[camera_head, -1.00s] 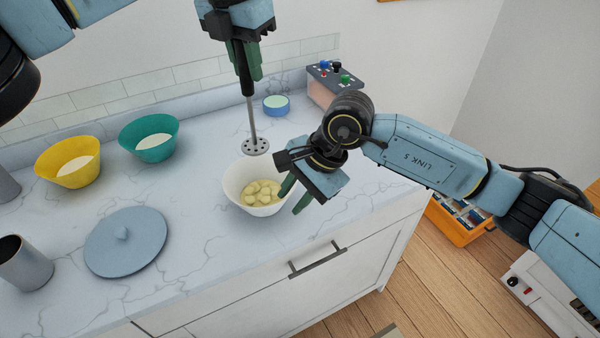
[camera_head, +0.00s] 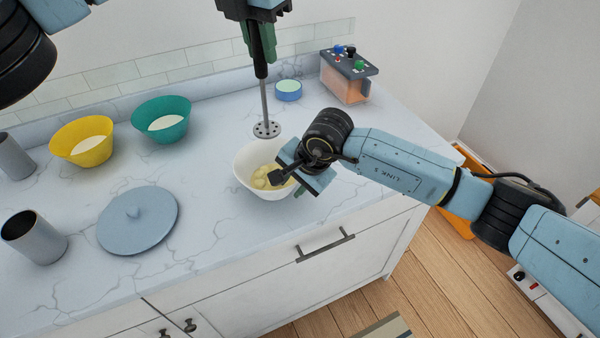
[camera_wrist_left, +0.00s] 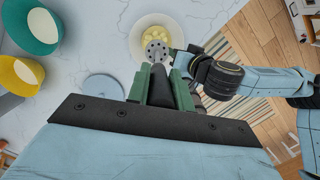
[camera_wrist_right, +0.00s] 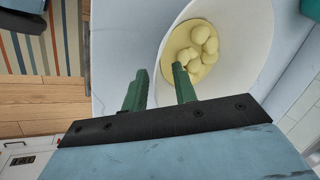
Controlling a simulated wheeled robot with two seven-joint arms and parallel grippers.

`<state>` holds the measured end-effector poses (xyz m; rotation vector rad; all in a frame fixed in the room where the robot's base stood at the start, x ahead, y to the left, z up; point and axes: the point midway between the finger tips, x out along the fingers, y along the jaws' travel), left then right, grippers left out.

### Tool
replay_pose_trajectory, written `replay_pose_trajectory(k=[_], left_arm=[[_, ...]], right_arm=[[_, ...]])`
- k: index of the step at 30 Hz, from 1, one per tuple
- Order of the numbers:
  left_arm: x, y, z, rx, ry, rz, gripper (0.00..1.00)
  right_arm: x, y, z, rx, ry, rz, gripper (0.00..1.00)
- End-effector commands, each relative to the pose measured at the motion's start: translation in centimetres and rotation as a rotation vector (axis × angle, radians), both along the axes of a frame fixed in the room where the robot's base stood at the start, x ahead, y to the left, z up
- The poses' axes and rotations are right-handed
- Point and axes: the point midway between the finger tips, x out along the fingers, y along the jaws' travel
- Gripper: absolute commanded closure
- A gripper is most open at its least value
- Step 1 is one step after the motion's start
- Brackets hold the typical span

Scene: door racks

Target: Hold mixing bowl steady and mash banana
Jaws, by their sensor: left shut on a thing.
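The white mixing bowl (camera_head: 246,181) stands on the counter with pale yellow banana pieces (camera_head: 261,178) in it. In the right wrist view the pieces (camera_wrist_right: 199,44) lie as several rounded lumps in the bowl (camera_wrist_right: 240,68). My left gripper (camera_head: 262,58) is shut on the dark handle of the masher (camera_head: 264,98), which hangs upright. Its round perforated head (camera_head: 267,130) is above the bowl's far side, clear of the banana. My right gripper (camera_wrist_right: 159,80) is open at the bowl's near right rim, one finger over the inside and one outside. In the head view its fingertips are mostly hidden.
A yellow bowl (camera_head: 84,150) and a teal bowl (camera_head: 163,127) stand at the back left. A small blue dish (camera_head: 288,92) and a button box (camera_head: 346,80) stand behind.

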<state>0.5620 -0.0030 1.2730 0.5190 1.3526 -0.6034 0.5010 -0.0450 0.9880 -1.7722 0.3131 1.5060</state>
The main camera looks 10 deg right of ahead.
Motion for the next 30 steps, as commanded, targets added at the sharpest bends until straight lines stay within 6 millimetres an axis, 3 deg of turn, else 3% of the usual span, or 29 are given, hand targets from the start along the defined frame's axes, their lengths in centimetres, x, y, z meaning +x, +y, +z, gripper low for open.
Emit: replay_pose_trajectory(k=[13, 20, 30], left_arm=[[0.00, -0.01, 0.04, -0.001, -0.001, 0.000, 0.98], [0.00, -0.01, 0.04, -0.001, -0.001, 0.000, 0.98], [0.00, 0.00, 0.04, -0.001, -0.001, 0.000, 0.98]], right_arm=[[0.26, 0.31, -1.04, 0.000, 0.000, 0.000, 0.72], [0.27, 0.29, -1.02, 0.000, 0.000, 0.000, 1.00], [0.26, 0.28, -1.02, 0.000, 0.001, -0.001, 1.00]])
